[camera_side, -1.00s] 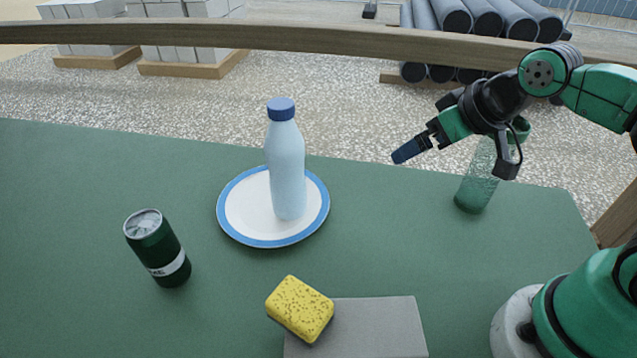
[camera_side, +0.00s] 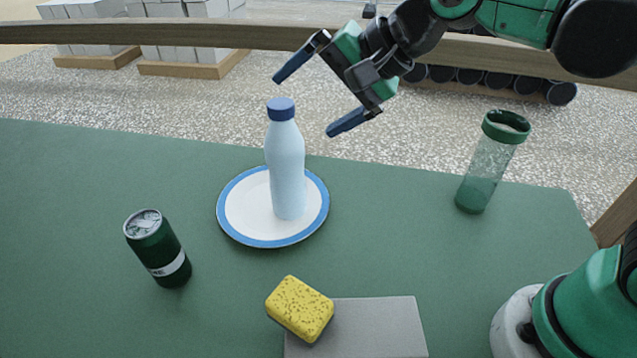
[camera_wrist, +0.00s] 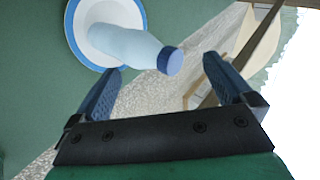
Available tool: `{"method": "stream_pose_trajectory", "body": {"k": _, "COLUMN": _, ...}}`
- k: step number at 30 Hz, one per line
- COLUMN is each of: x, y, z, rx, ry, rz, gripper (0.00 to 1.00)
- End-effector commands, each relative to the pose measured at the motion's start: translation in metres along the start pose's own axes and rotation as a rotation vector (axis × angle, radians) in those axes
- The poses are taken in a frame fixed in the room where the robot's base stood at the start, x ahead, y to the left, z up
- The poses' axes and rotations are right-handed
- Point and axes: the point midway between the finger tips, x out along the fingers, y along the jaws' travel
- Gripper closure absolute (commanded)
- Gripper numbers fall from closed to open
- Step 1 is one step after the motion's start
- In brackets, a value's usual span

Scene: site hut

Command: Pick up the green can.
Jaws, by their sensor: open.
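The green can (camera_side: 157,248) stands on the green table at the left in the side view, with a silver top and a pale band near its base. My gripper (camera_side: 303,103) is open and empty, in the air above and behind the blue bottle, well up and to the right of the can. In the wrist view the two blue fingers of my gripper (camera_wrist: 160,88) are spread apart. I cannot make out the can in the wrist view.
A light blue bottle (camera_side: 286,170) stands on a blue-rimmed white plate (camera_side: 240,227) right of the can; the bottle shows between my fingers in the wrist view (camera_wrist: 128,45). A yellow sponge (camera_side: 300,308) lies partly on a grey block (camera_side: 375,325).

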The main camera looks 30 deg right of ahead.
Motion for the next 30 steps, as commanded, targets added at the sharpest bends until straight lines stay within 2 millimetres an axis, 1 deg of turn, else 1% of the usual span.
{"method": "stream_pose_trajectory", "body": {"k": 1, "x": 0.015, "y": -0.016, "z": 0.013, "rx": 0.138, "ry": -0.055, "rz": -0.04, "gripper": 0.0}}
{"method": "stream_pose_trajectory", "body": {"k": 2, "x": 0.024, "y": -0.025, "z": 0.022, "rx": 0.243, "ry": -0.094, "rz": -0.062, "gripper": 0.0}}
{"method": "stream_pose_trajectory", "body": {"k": 3, "x": 0.035, "y": -0.037, "z": 0.034, "rx": 0.388, "ry": -0.15, "rz": -0.085, "gripper": 0.0}}
{"method": "stream_pose_trajectory", "body": {"k": 5, "x": 0.052, "y": -0.053, "z": 0.054, "rx": 0.603, "ry": -0.237, "rz": -0.103, "gripper": 0.0}}
{"method": "stream_pose_trajectory", "body": {"k": 6, "x": 0.062, "y": -0.062, "z": 0.067, "rx": 0.74, "ry": -0.296, "rz": -0.104, "gripper": 0.0}}
{"method": "stream_pose_trajectory", "body": {"k": 10, "x": 0.091, "y": -0.083, "z": 0.11, "rx": 1.155, "ry": -0.481, "rz": -0.056, "gripper": 0.0}}
{"method": "stream_pose_trajectory", "body": {"k": 12, "x": 0.105, "y": -0.09, "z": 0.133, "rx": 1.367, "ry": -0.574, "rz": -0.002, "gripper": 0.0}}
{"method": "stream_pose_trajectory", "body": {"k": 13, "x": 0.111, "y": -0.088, "z": 0.139, "rx": 1.426, "ry": -0.597, "rz": 0.016, "gripper": 0.0}}
{"method": "stream_pose_trajectory", "body": {"k": 15, "x": 0.126, "y": -0.069, "z": 0.136, "rx": 1.411, "ry": -0.584, "rz": 0.006, "gripper": 0.0}}
{"method": "stream_pose_trajectory", "body": {"k": 18, "x": 0.146, "y": -0.047, "z": 0.139, "rx": 1.409, "ry": -0.582, "rz": 0.006, "gripper": 0.0}}
{"method": "stream_pose_trajectory", "body": {"k": 21, "x": 0.16, "y": -0.032, "z": 0.14, "rx": 1.408, "ry": -0.581, "rz": 0.005, "gripper": 0.0}}
{"method": "stream_pose_trajectory", "body": {"k": 25, "x": 0.17, "y": -0.021, "z": 0.142, "rx": 1.407, "ry": -0.58, "rz": 0.005, "gripper": 0.0}}
{"method": "stream_pose_trajectory", "body": {"k": 30, "x": 0.183, "y": -0.024, "z": 0.147, "rx": 1.406, "ry": -0.58, "rz": 0.005, "gripper": 0.0}}
